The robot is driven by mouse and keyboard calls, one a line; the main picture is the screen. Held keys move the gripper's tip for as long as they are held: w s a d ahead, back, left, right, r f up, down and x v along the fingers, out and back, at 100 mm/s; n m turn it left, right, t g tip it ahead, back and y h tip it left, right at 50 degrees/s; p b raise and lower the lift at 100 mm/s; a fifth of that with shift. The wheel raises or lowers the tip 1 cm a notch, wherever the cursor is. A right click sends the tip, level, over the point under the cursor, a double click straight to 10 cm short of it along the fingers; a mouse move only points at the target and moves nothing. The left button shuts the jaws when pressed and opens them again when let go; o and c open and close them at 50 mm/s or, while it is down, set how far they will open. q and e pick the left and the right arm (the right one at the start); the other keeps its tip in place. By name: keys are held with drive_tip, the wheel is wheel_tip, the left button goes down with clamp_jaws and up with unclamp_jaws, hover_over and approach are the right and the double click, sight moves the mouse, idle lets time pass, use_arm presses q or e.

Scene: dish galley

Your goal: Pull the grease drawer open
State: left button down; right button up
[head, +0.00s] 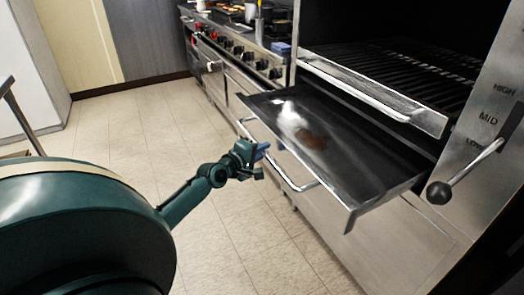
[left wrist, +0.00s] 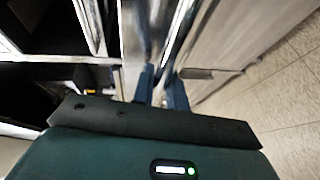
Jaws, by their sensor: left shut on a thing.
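The grease drawer (head: 365,150) is a wide, shallow dark metal tray under the broiler, standing out from the front of the unit. A brown grease patch (head: 312,139) and a bright glare show on its floor. Its bar handle (head: 288,178) runs along the front edge. My left gripper (head: 262,150) is at the left part of this handle, shut on it. In the left wrist view the two blue fingers (left wrist: 160,88) are close together around a bright metal strip; the exact contact is hard to see. My right gripper is not in view.
Above the drawer is a dark grill rack (head: 400,75) with its own bar handle. A lever with a black knob (head: 438,192) juts out at the right. A range with red and black knobs (head: 238,50) stands behind. The tiled floor (head: 120,125) is clear on the left.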

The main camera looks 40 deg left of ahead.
use_arm(q)
drive_tip(key=c, duration=1.4)
unclamp_jaws()
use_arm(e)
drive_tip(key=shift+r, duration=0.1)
use_arm(q)
drive_tip(key=shift+s, duration=0.15)
drive_tip(key=s+r+p, duration=0.1)
drive_tip(key=s+r, duration=0.1)
drive_tip(key=s, duration=1)
drive_tip(key=shift+s+r, duration=0.2)
drive_tip(key=shift+s, duration=0.15)
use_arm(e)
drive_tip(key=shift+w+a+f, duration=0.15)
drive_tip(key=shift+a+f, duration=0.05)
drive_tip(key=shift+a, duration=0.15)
use_arm(q)
drive_tip(key=shift+r+p, duration=0.1)
drive_tip(key=shift+p, duration=0.2)
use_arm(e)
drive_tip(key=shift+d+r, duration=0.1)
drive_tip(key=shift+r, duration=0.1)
